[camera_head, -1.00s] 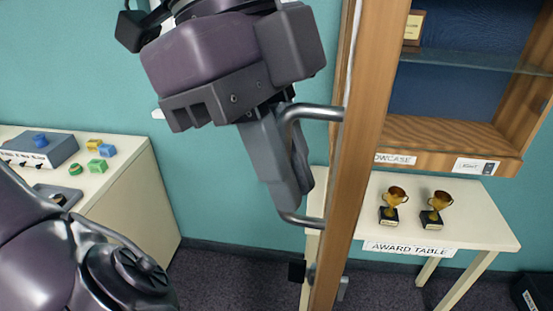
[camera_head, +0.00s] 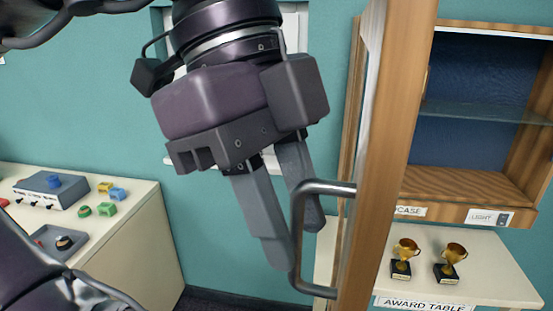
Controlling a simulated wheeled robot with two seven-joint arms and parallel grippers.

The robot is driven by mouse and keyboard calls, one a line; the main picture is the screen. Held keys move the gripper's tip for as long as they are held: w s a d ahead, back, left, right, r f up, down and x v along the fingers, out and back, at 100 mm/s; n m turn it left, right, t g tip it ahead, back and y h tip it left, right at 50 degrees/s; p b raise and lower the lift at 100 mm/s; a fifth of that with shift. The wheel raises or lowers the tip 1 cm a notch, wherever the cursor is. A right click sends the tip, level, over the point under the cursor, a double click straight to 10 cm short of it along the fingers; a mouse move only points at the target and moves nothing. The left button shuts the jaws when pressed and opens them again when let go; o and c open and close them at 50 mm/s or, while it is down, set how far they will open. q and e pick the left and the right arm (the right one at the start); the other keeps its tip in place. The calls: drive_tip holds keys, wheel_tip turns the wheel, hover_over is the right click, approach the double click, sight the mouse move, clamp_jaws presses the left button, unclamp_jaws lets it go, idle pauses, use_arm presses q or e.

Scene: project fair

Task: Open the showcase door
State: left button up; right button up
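The showcase (camera_head: 455,183) is a wooden cabinet with a blue back and a glass shelf, at the right. Its wood-framed door (camera_head: 388,150) stands swung out toward me, seen nearly edge-on, and the cabinet's inside shows to its right. A grey metal bar handle (camera_head: 297,238) sticks out from the door's left side. My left gripper (camera_head: 297,245) is at the handle with its two fingers spread apart. The handle's bar passes close by the fingers, in front of the right-hand one; whether it touches them I cannot tell. My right gripper is not in view.
The award table (camera_head: 490,262) with two gold trophies (camera_head: 403,258) (camera_head: 450,262) stands below the showcase. At the left, a cream table (camera_head: 125,230) holds a grey control box (camera_head: 52,188), small coloured blocks and a grey tray (camera_head: 58,243). Teal wall lies behind.

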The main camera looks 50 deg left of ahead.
use_arm(q)
drive_tip(key=p+v, duration=0.2)
drive_tip(key=v, duration=0.4)
idle(0.5)
